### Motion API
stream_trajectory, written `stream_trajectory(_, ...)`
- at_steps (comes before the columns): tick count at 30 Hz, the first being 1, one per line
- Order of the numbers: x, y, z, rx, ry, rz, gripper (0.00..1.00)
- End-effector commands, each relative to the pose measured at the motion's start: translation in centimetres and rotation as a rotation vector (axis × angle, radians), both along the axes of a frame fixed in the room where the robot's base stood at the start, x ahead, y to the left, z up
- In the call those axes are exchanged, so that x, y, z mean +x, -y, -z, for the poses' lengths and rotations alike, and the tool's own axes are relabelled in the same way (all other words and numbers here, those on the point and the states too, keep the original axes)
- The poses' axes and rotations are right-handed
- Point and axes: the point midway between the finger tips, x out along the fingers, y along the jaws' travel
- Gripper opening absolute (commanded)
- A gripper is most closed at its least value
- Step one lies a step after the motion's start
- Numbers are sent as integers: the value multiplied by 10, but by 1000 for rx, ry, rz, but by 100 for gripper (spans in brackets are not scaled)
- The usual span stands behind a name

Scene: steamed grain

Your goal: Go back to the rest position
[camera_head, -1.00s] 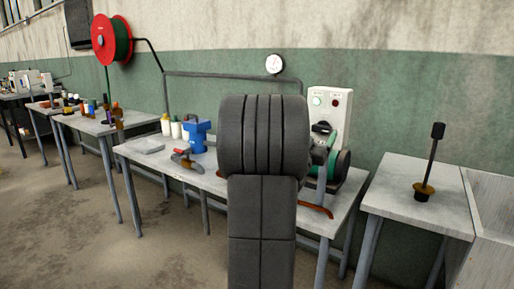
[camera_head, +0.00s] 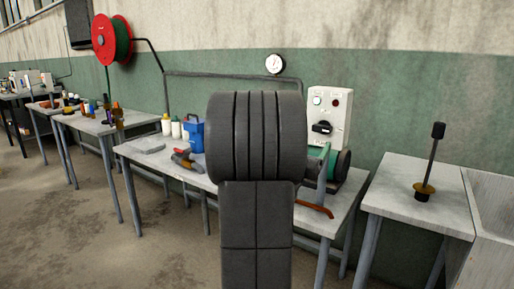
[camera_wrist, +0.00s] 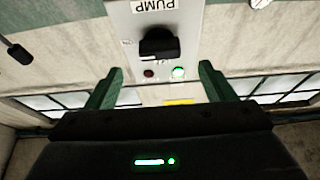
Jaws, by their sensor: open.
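My gripper (camera_wrist: 161,67) shows in the wrist view with its two green fingers wide apart and nothing between them. Beyond them is the pale control box (camera_wrist: 185,20), upside down in this view and labelled PUMP, with a black knob (camera_wrist: 158,42). The fingers are apart from the knob. In the head view the control box (camera_head: 331,112) stands at the back of the middle bench, with its knob (camera_head: 322,128) visible. My arm hides most of my gripper there.
The middle bench (camera_head: 150,160) carries a blue container (camera_head: 194,135), white bottles (camera_head: 170,126) and a red-and-grey tool (camera_head: 187,160). A green machine (camera_head: 343,164) sits right of my arm. A right-hand table (camera_head: 400,185) holds an upright rod (camera_head: 432,160). Floor at lower left is clear.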

Motion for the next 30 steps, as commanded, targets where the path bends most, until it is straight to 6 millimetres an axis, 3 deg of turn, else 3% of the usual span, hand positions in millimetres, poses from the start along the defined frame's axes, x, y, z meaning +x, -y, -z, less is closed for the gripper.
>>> stream_trajectory(11,-59,-41,30,0,-1,-3,76)
stream_trajectory(30,44,31,-23,-2,1,3,76)
